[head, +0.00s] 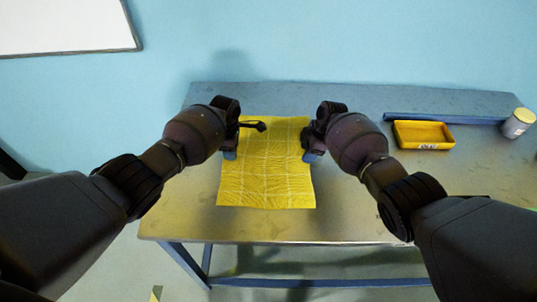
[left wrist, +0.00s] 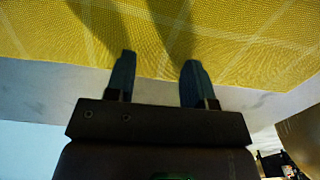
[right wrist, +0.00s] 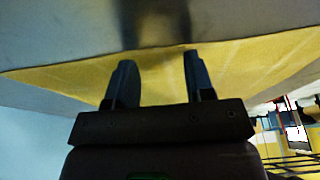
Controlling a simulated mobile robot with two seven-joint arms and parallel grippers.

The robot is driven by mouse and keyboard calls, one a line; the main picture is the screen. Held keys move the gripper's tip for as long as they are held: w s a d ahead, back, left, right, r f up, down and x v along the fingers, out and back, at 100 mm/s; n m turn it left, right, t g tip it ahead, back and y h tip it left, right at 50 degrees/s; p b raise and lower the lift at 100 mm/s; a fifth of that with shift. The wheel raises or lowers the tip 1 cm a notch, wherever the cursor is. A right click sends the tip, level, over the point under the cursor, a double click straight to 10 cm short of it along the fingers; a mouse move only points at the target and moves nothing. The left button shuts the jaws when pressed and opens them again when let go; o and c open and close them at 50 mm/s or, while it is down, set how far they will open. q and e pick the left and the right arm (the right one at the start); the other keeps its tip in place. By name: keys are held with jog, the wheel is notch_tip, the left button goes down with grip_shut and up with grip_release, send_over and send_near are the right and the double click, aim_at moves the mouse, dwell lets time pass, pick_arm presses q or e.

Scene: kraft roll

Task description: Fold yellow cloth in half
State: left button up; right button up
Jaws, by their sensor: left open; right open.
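The yellow cloth (head: 266,180) lies spread out flat on the table, with a pale grid of lines on it. My left gripper (head: 230,153) is over the cloth's left edge; in the left wrist view its two fingers (left wrist: 158,75) are apart with nothing between them, and the cloth (left wrist: 225,35) lies beyond the tips. My right gripper (head: 310,154) is at the cloth's right edge; in the right wrist view its fingers (right wrist: 157,75) are apart, with the cloth (right wrist: 70,80) behind and between them. The arms hide small parts of the cloth's side edges.
The table (head: 350,215) has bare room in front and right of the cloth. A yellow tray (head: 423,145), a blue bar (head: 440,118) and a can with a pale label (head: 518,123) stand at the back right. A blue wall is behind.

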pick_arm(q)
jog(key=shift+f, duration=0.1)
jog(key=shift+c, duration=0.3)
pick_arm(e)
jog(key=shift+s+f, duration=0.1)
jog(key=shift+c, duration=0.3)
pick_arm(q)
grip_shut()
pick_arm(e)
grip_shut()
